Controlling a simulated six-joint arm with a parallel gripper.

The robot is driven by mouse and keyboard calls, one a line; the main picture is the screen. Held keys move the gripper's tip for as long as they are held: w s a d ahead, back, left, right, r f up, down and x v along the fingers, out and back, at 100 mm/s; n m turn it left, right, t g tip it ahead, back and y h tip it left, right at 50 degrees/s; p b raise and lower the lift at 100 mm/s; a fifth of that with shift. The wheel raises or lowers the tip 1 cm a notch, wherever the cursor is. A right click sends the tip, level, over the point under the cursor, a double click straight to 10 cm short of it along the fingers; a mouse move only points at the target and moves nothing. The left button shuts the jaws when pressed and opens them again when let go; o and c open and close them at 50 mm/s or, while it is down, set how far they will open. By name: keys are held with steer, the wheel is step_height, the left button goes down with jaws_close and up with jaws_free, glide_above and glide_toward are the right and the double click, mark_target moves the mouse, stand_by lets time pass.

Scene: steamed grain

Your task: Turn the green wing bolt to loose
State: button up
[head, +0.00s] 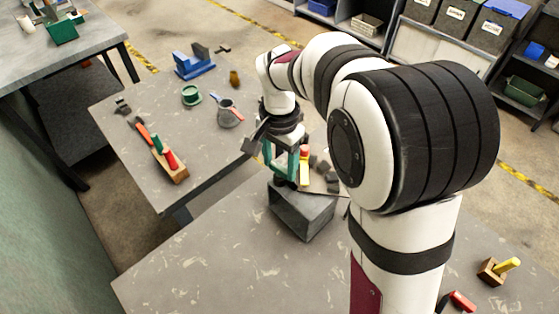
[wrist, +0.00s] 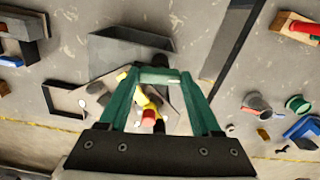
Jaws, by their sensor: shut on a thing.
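My gripper (head: 281,176) is low over the near table, at the back edge of a grey box (head: 303,212). In the wrist view its two teal fingers (wrist: 160,80) slant inward, and their tips are shut on a pale green bar. This bar looks like the green wing bolt (wrist: 160,74). Dark parts show just behind and in front of it. In the head view the fingertips and the box hide the bolt, so its turn angle cannot be told. The grey box also shows in the wrist view (wrist: 112,48).
Red and yellow pieces (head: 304,168) and dark blocks lie close beside my gripper. The left table holds a wooden block with pegs (head: 178,175), a grey mug (head: 229,117), a green ring (head: 191,96) and a blue part (head: 194,66). The near table's front left is clear.

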steer(key=n, duration=0.4)
steer(key=shift+n, duration=0.3)
steer(key=n, duration=0.3)
steer(key=shift+n, duration=0.3)
steer(key=n, duration=0.4)
steer(key=shift+r, duration=0.1)
steer(key=shift+w+n, duration=0.1)
steer(key=shift+n, duration=1.9)
steer(key=o, duration=1.4)
